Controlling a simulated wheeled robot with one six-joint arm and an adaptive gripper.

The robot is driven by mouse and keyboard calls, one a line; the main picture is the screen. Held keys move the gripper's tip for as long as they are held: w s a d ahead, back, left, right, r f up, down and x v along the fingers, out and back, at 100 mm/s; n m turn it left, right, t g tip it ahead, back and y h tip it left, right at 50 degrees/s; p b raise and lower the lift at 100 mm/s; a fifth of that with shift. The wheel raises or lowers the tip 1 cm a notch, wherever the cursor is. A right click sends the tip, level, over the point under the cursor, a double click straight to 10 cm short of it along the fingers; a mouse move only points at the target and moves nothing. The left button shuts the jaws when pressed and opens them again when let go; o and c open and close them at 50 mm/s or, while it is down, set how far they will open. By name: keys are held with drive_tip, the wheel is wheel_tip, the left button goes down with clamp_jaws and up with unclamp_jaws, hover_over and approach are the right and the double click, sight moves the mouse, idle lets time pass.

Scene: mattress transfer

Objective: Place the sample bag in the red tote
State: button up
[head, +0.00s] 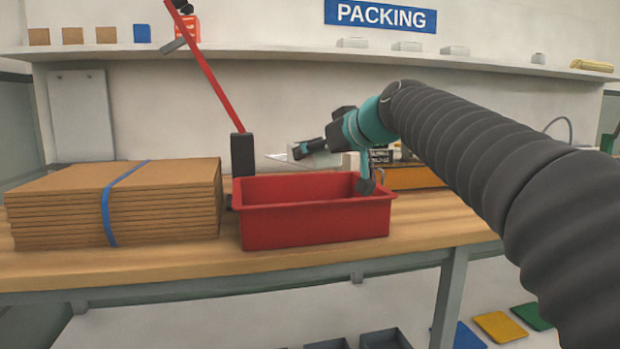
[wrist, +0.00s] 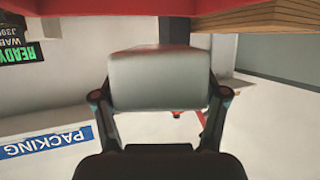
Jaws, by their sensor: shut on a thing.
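The sample bag (wrist: 160,80), a pale grey-white pouch, fills the middle of the wrist view. My gripper (wrist: 162,93) is shut on it, one finger at each side. In the head view, my gripper (head: 338,150) is at the back right part of the red tote (head: 315,222), around the height of its rim or a little above. The tote stands on the bench, and its floor is hidden by its front wall. I cannot clearly make out the bag in the head view. A red strip of the tote (wrist: 130,6) crosses the top of the wrist view.
A strapped stack of flat cardboard (head: 115,200) lies left of the tote. A black post with a red arm (head: 242,155) stands behind the tote's left end. An orange-fronted box (head: 412,178) is behind its right end. The bench (head: 430,222) is bare at front right.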

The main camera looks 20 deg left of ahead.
drive_tip(key=shift+s+a+f, duration=0.15)
drive_tip(key=shift+a+f, duration=0.2)
drive_tip(key=shift+a, duration=0.3)
drive_tip(key=shift+f+b, duration=0.5)
drive_tip(key=shift+f, duration=1.5)
drive_tip(key=shift+f+b, duration=0.35)
drive_tip(key=shift+b, duration=0.1)
drive_tip(key=shift+f+b, duration=0.3)
drive_tip(key=shift+b, duration=0.05)
drive_tip(key=o, duration=1.3)
drive_tip(key=shift+o, duration=0.2)
